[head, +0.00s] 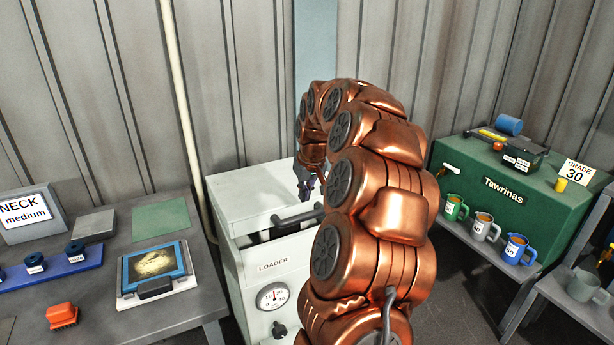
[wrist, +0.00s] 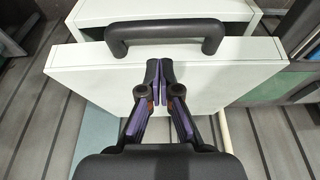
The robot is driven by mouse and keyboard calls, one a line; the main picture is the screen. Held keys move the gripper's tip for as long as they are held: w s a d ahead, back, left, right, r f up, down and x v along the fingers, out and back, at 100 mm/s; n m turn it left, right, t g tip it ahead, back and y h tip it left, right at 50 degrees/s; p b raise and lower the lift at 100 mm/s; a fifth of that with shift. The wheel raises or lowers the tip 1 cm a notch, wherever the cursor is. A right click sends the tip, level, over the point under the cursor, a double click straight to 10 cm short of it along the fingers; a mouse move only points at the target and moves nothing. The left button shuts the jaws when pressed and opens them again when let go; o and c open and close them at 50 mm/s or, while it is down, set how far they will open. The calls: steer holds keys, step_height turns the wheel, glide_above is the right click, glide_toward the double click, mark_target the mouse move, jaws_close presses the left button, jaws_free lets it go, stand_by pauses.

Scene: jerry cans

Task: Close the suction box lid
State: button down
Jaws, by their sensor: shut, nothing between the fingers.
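The white box (head: 270,285) marked LOADER, with a gauge on its front, stands in the middle of the head view. Its white lid (head: 240,205) sits raised above the front, with a dark gap below its front edge. A dark bar handle (head: 290,217) is on the lid; it also shows in the wrist view (wrist: 165,31). My gripper (head: 307,190) is over the lid, behind the handle. In the wrist view my gripper (wrist: 158,76) is shut and empty, its tips just short of the handle. I cannot tell whether the tips touch the lid.
A grey table (head: 95,310) at the left holds a blue-framed tray (head: 155,265), a red brush (head: 62,315) and other items. A green box (head: 500,205) with mugs before it stands at the right. A corrugated wall (head: 240,80) closes off the back.

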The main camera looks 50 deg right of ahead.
steer(key=shift+f+p, duration=0.5)
steer(key=shift+f, duration=1.1)
steer(key=shift+f, duration=0.15)
step_height(320, 180, down, 8)
steer(key=s+t+b, duration=0.1)
steer(key=t+b, duration=0.1)
steer(key=b, duration=0.6)
steer(key=shift+s+a+h, duration=0.25)
steer(key=shift+s+h, duration=0.15)
steer(key=shift+r, duration=0.2)
steer(key=b, duration=0.2)
glide_toward(305, 214)
steer(key=s, duration=0.3)
steer(key=shift+w+a+f, duration=0.1)
steer(key=shift+w+a, duration=0.1)
steer(key=shift+a, duration=0.25)
